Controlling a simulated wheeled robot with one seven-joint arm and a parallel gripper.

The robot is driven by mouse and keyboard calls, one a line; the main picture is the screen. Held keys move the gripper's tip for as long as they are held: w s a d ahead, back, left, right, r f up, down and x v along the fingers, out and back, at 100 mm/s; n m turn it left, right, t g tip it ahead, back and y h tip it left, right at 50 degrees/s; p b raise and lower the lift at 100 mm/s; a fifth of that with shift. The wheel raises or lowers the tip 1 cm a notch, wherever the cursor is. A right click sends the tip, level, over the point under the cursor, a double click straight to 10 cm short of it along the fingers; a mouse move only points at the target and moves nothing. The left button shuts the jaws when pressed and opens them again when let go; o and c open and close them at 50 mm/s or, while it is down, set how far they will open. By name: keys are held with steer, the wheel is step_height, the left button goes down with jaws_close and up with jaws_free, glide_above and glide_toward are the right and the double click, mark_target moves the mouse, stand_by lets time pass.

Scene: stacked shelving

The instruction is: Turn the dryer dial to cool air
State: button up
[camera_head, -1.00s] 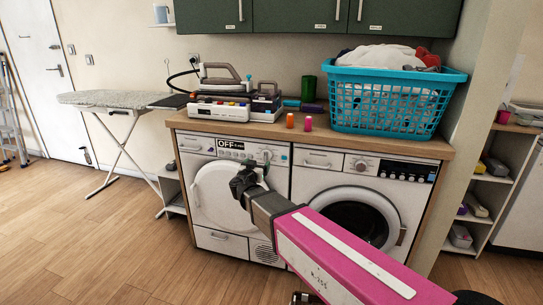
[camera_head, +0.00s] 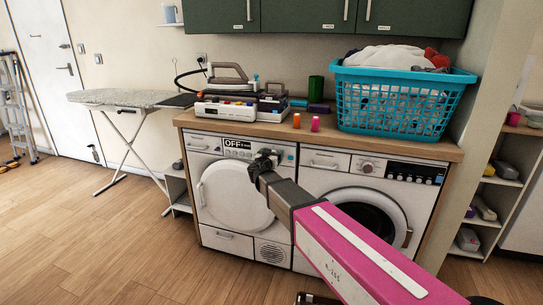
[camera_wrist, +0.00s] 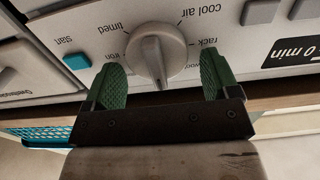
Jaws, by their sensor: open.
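The dryer (camera_head: 229,241) is the left white machine, with an "OFF" display on its panel. In the wrist view its white round dial (camera_wrist: 153,50) sits between the two green finger pads of my open gripper (camera_wrist: 161,60). The picture is upside down, with the labels "timed", "iron", "rack" and "cool air" around the dial. The dial's ridge stands out towards the camera; I cannot tell exactly which label it marks. Gaps show on both sides, so the fingers look clear of the dial. In the head view my gripper (camera_head: 265,159) is at the dryer's panel and hides the dial.
A second front-loading machine (camera_head: 310,160) stands to the right. The wooden counter (camera_head: 260,128) above holds an iron station (camera_head: 235,105), thread spools and a blue laundry basket (camera_head: 395,100). An ironing board (camera_head: 120,97) stands left. The floor in front is clear.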

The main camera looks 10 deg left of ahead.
steer(key=c, duration=0.9)
steer(key=shift+a+f+n, duration=0.15)
steer(key=shift+f+n, duration=0.25)
steer(key=shift+n, duration=4.05)
steer(key=shift+a+f+n, duration=0.2)
steer(key=shift+f+n, duration=0.25)
steer(key=shift+n, duration=3.95)
steer(key=shift+a+f+n, duration=0.15)
steer(key=shift+f+n, duration=0.25)
steer(key=shift+n, duration=4.05)
